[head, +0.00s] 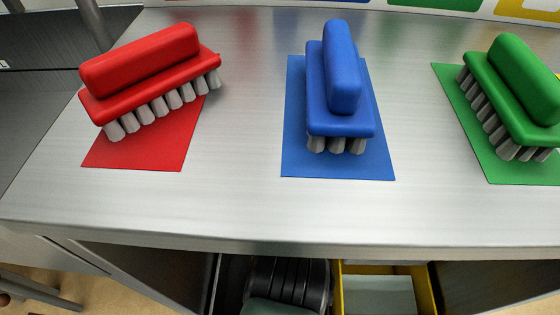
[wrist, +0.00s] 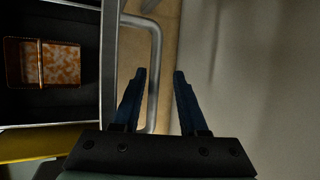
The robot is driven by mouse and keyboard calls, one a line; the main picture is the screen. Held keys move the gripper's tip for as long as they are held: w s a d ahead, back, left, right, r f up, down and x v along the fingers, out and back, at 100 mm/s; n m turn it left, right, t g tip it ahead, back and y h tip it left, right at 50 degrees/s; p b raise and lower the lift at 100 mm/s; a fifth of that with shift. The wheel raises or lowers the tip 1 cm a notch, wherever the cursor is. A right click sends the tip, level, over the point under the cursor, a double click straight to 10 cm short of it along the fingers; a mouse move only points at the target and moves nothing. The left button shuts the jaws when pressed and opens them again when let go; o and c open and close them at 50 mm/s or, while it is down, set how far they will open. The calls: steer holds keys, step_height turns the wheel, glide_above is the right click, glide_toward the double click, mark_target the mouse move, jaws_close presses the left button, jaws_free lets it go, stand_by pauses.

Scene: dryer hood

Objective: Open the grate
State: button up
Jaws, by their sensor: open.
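A bent grey metal bar (wrist: 156,70) runs behind and beside the left finger. I cannot tell whether the bar touches the finger. It joins a straight upright metal frame (wrist: 109,60) further left. I cannot make out for certain any grate in either view, nor whether this bar belongs to one.
A steel table (head: 240,205) carries a red brush (head: 150,70), a blue brush (head: 340,85) and a green brush (head: 510,90) on matching mats. An orange-and-white mottled item (wrist: 60,63) lies in a dark compartment.

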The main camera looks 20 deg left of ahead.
steer(key=p+v, duration=1)
steer(key=v, duration=0.3)
steer(key=shift+w+a, duration=0.15)
